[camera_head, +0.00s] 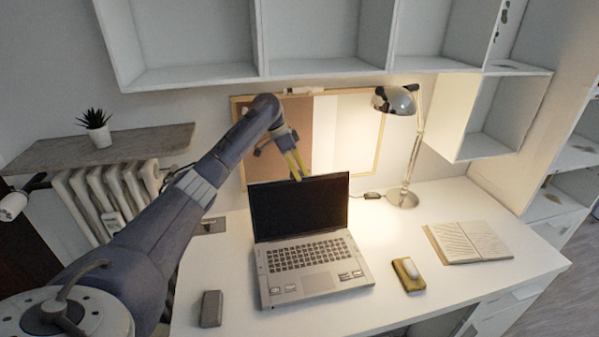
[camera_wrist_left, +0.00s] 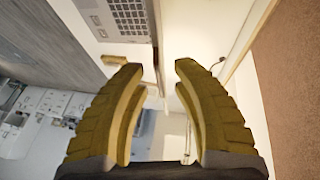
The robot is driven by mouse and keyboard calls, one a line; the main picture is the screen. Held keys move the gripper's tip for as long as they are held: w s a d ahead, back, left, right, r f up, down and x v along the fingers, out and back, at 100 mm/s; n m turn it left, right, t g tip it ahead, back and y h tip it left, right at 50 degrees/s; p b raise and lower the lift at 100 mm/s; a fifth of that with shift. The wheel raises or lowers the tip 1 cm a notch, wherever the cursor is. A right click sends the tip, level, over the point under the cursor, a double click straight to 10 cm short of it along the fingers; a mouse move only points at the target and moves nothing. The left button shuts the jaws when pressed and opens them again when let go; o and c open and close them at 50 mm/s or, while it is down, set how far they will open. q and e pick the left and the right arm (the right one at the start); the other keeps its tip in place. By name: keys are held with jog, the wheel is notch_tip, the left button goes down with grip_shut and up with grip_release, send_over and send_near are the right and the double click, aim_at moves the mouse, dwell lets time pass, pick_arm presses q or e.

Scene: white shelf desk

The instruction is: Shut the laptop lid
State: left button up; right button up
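The laptop stands open on the white desk, with its dark screen lid (camera_head: 300,207) raised and its grey keyboard base (camera_head: 312,265) flat. Part of its keyboard (camera_wrist_left: 122,18) shows at the top of the left wrist view. My left gripper (camera_head: 299,172) is at the top edge of the lid, near its middle, with yellow fingers pointing down. I cannot tell whether they touch the lid. In the left wrist view the two fingers (camera_wrist_left: 158,72) are apart with nothing clearly held between them. My right gripper is not in view.
A lit desk lamp (camera_head: 403,197) stands right of the laptop. An open book (camera_head: 468,242), a yellow item with a light top (camera_head: 408,273) and a dark block (camera_head: 211,309) lie on the desk. Shelves (camera_head: 330,68) hang above, and a pinboard (camera_head: 352,130) is behind.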

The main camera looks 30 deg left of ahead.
pick_arm(q)
grip_shut()
jog(key=shift+d, duration=0.1)
dwell(0.5)
